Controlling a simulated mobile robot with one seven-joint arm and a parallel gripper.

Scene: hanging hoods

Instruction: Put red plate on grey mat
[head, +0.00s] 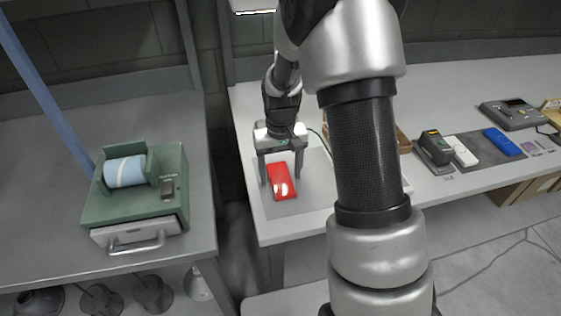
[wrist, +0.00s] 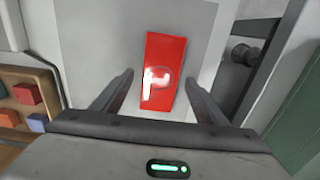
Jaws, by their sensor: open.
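The red plate (head: 281,184) is a flat, glossy red rectangle. It lies on the grey mat (head: 308,206) near the left end of the right-hand table. In the wrist view the red plate (wrist: 164,80) lies on the grey mat (wrist: 88,35), with mat showing around it. My gripper (head: 282,183) is open over the plate, one finger on each side. In the wrist view the fingers of my gripper (wrist: 160,77) stand apart from the plate's edges, with gaps on both sides. Nothing is held.
A wooden tray (wrist: 22,95) with coloured blocks stands beside the mat. A green device (head: 135,190) with a blue roll is on the left table. A black scanner-like item (head: 435,148), a white item (head: 463,152) and a blue item (head: 503,142) lie farther right.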

